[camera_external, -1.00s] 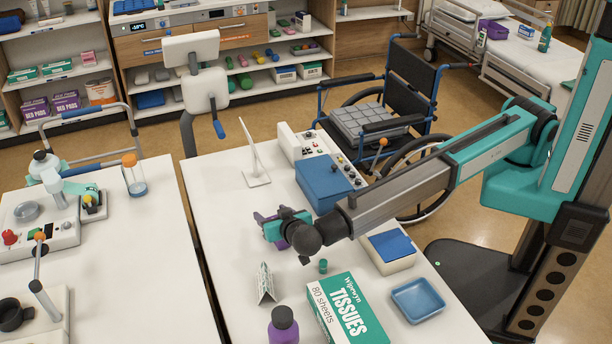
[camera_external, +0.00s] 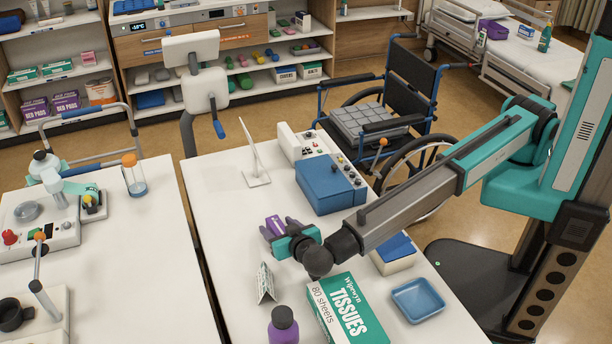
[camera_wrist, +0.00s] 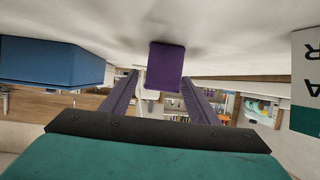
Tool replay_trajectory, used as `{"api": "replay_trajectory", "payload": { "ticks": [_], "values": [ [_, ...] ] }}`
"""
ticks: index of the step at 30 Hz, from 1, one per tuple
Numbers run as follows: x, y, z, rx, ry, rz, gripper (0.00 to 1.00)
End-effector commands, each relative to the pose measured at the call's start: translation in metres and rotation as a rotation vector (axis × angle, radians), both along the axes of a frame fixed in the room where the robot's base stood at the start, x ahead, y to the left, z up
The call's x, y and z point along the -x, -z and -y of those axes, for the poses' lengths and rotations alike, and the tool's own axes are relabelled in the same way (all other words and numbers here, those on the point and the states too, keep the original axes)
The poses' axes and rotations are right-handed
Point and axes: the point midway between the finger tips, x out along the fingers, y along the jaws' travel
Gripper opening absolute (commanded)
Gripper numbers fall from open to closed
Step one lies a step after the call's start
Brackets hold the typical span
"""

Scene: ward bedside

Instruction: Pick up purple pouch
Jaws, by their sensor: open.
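The small purple pouch (camera_external: 274,224) is on the white table, left of the blue box, partly hidden by my gripper in the external view. In the wrist view the purple pouch (camera_wrist: 165,66) shows at the centre, just past and between my two finger tips. My gripper (camera_external: 280,228) is low over the table with its teal body to the right of the pouch. In the wrist view my gripper (camera_wrist: 160,80) has its fingers spread apart with a gap on both sides of the pouch. I cannot tell any contact.
A blue box (camera_external: 328,184) stands behind my gripper and shows at the left of the wrist view (camera_wrist: 50,62). A tissue box (camera_external: 347,312), folded card (camera_external: 265,283), purple bottle (camera_external: 283,326) and blue tray (camera_external: 418,300) are nearer the camera.

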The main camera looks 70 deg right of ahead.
Motion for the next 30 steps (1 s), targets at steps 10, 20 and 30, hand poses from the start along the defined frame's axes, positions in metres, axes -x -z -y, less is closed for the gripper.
{"api": "replay_trajectory", "payload": {
  "ticks": [10, 20, 30],
  "values": [
    [-0.022, 0.011, 0.018, 0.000, 0.000, 0.000, 0.55],
    [-0.024, 0.013, 0.019, -0.001, -0.001, 0.001, 0.55],
    [-0.024, 0.013, 0.019, 0.000, -0.001, 0.000, 0.50]
  ]
}}
